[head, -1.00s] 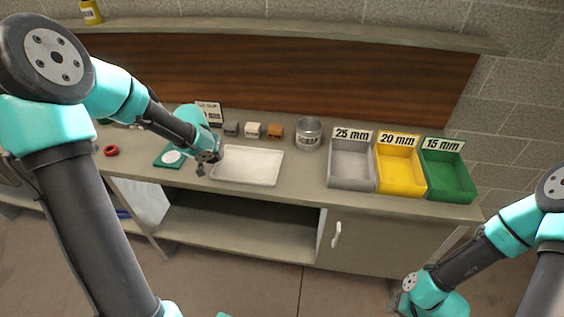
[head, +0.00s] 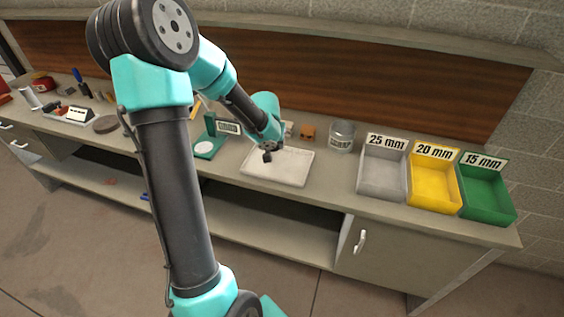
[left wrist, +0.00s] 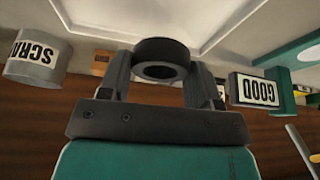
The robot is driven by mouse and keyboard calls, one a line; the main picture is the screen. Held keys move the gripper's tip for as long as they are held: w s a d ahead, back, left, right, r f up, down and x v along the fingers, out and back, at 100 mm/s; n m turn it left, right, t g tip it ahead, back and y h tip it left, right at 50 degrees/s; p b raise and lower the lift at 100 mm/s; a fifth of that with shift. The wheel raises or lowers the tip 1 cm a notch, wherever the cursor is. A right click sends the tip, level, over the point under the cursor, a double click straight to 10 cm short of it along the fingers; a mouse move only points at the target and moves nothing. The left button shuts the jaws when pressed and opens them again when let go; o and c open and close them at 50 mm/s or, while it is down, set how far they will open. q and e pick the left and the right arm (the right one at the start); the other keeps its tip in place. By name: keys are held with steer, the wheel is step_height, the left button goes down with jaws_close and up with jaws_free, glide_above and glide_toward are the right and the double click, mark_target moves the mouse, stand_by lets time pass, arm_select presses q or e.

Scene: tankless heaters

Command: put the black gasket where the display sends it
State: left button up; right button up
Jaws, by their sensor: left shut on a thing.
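My left gripper (head: 268,155) is over the white tray (head: 292,178). In the left wrist view the left gripper (left wrist: 162,78) is shut on the black gasket (left wrist: 160,48), a thick ring held between the fingertips. In the head view the gasket is too small and dark to make out clearly. The display (head: 228,127) stands on a green tester (head: 205,147) with a white disc, left of the tray. In the left wrist view the display (left wrist: 257,91) appears upside down and reads GOOD. My right gripper is out of view.
Right of the tray are a brown block (head: 307,131) and a metal can (head: 341,137), labelled SCRAP in the left wrist view (left wrist: 35,60). Further right stand a grey 25 mm bin (head: 383,181), a yellow 20 mm bin (head: 433,186) and a green 15 mm bin (head: 487,194), all empty.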

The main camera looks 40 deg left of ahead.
arm_select(q)
steer(key=shift+f, duration=0.1)
steer(key=shift+f, duration=2.9)
steer(key=o, duration=1.1)
steer(key=shift+r, duration=0.1)
steer(key=shift+v, duration=8.6)
